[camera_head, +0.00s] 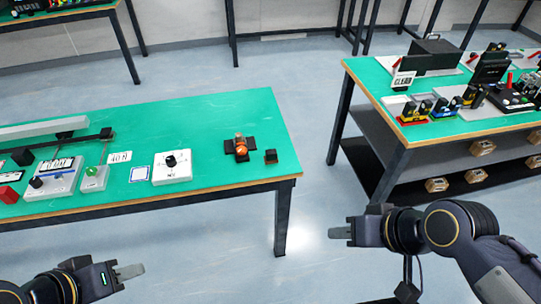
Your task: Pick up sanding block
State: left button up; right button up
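No object in view can be told for certain as the sanding block. On the near green table (215,120), a small dark block (271,156) stands near the right end. Beside it is a black fixture (229,147) with an orange-brown round piece (242,149). My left gripper (131,272) is at the lower left, in front of the table and apart from everything. My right gripper (342,232) is over open floor, right of the table's front corner. Neither visibly holds anything; their finger gaps cannot be made out.
A white box with a black knob (171,167) and other control boxes (55,180) stand on the near table. A second green table (395,127) at the right carries tools and devices; several small brown boxes (437,185) sit on its shelves. Floor between the tables is clear.

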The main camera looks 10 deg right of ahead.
aim_at(272, 157)
jog(key=u, duration=0.6)
jog(key=l+u, duration=0.3)
jog(key=u, duration=0.15)
jog(key=l+u, duration=0.45)
jog(key=k+l+u, duration=0.1)
jog(key=u, duration=0.3)
jog(key=k+l+u, duration=0.1)
jog(key=l, duration=0.3)
jog(key=k+l+u, duration=0.1)
jog(key=l, duration=0.25)
jog(key=k+l, duration=0.25)
jog(key=k+l+u, duration=0.15)
jog(key=l, duration=0.3)
